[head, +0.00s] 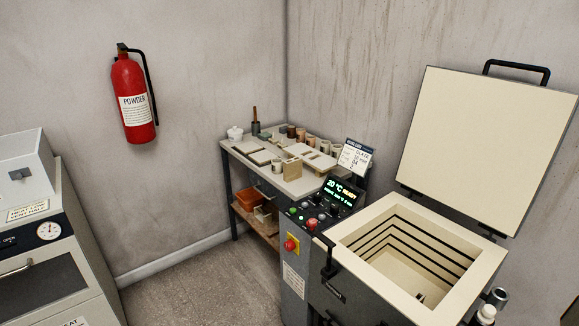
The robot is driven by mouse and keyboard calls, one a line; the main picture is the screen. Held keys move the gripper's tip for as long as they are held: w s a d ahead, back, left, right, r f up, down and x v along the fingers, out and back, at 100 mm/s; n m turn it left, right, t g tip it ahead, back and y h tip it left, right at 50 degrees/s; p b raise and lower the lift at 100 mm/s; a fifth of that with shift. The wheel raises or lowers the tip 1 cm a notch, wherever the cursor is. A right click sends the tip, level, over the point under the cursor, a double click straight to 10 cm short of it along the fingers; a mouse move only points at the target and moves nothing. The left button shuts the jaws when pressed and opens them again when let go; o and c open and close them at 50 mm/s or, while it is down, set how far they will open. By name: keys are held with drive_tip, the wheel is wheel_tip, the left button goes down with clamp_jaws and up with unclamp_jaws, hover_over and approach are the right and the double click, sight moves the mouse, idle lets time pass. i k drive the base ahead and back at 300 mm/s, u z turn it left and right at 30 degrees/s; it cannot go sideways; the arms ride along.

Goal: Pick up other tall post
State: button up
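No thing in view can be told for sure as a tall post. A row of small brown and tan upright cylinders (311,141) stands along the back of the worktable (232,147), too small to tell whether they are posts or cups. The open kiln (350,235) is at the lower right with its lid (480,140) raised. My gripper is not in view.
A control panel (318,212) with a lit display stands between kiln and table. Flat tiles and a tan block (292,170) lie on the table, an orange bin (247,200) below. The floor (205,285) between is clear.

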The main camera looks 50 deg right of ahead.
sight(292, 168)
drive_tip(key=z, duration=0.5)
drive_tip(key=i, duration=1.15)
drive_tip(key=z, duration=0.4)
